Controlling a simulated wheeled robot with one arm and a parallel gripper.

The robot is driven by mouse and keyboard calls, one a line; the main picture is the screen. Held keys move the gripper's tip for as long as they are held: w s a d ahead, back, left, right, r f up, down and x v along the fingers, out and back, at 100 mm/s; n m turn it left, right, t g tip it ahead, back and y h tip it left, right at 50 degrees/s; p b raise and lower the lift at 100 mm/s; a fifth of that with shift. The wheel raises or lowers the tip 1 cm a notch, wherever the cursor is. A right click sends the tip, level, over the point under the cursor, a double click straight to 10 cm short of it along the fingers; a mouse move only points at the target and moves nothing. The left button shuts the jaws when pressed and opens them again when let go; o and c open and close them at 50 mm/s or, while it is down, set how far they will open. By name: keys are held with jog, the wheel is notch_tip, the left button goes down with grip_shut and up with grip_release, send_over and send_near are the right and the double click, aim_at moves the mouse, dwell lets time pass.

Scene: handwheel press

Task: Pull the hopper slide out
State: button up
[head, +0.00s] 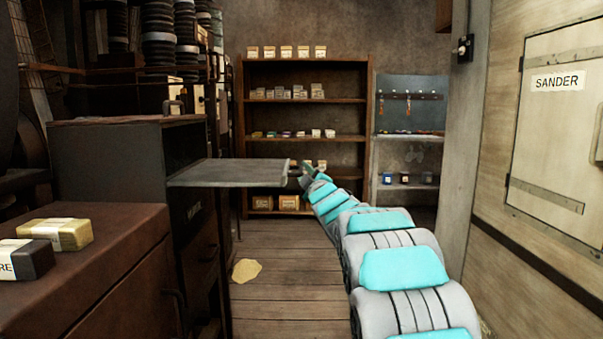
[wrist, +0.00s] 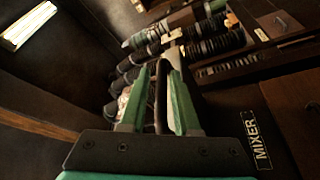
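The hopper slide (head: 235,173) is a flat grey plate in the head view. It sticks out to the right, level, from the dark cabinet labelled MIXER (head: 190,165). My gripper (head: 299,176) is at the plate's right end, small and partly hidden there. In the wrist view, the two green fingers of my gripper (wrist: 163,95) stand close on either side of a dark upright bar (wrist: 160,98), which looks like the slide's handle. The fingers seem shut on it. The MIXER label (wrist: 257,139) shows at the right of the wrist view.
A brown chest (head: 95,265) with small boxes stands at front left. A shelf rack (head: 305,115) is at the back. The wall with the SANDER panel (head: 560,130) is on the right. Bare plank floor (head: 280,255) lies below the slide, with a pale patch (head: 246,270).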

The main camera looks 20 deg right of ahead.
jog(key=shift+o, duration=1.1)
jog(key=shift+a, duration=0.1)
jog(key=shift+s+a, duration=0.1)
jog(key=shift+s, duration=0.05)
jog(key=b+v, duration=0.1)
jog(key=v, duration=0.6)
jog(key=shift+s, duration=0.3)
